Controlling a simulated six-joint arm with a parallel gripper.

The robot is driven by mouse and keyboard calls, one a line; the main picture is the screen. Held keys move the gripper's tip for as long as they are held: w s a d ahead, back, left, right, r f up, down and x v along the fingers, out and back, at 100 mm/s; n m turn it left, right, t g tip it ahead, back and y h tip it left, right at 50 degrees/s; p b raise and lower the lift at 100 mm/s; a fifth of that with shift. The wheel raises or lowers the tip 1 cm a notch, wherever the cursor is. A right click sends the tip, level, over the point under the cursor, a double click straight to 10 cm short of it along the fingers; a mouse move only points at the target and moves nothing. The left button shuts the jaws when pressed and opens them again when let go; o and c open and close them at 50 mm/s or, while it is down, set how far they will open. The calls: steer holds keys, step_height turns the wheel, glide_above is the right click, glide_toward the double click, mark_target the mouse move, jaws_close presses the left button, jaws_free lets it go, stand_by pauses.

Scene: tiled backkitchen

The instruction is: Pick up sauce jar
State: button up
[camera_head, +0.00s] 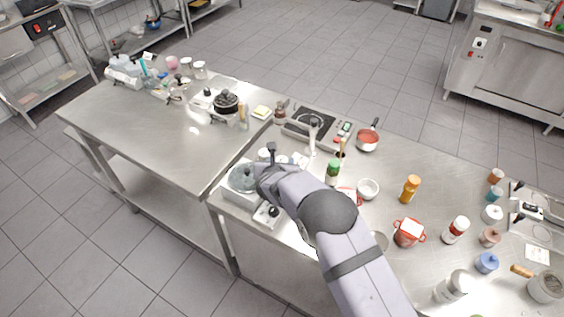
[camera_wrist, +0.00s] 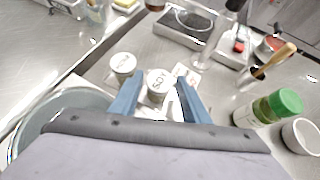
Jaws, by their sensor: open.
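In the wrist view, a small jar (camera_wrist: 158,80) with a pale lid, lettered with what looks like "SOY", stands upright between my fingers. My gripper (camera_wrist: 160,88) is open, with one blue finger on each side of this jar; I cannot tell whether either touches it. A second pale-lidded jar (camera_wrist: 123,64) stands just outside the left finger, its lettering hard to read. I cannot tell for sure which is the sauce jar. In the head view my gripper (camera_head: 268,166) is over the left part of the right-hand counter, and my arm hides much there.
A glass-like bowl (camera_wrist: 62,106) is left of my gripper. A green-capped bottle (camera_wrist: 270,107) and a white bowl (camera_wrist: 302,136) stand to the right. A hotplate (camera_head: 311,124) and a red-filled pan (camera_head: 367,139) lie behind. The counter's right part is crowded.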

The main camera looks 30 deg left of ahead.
steer(key=c, duration=0.9)
step_height(320, 180, up, 10)
steer(key=shift+b, duration=1.05)
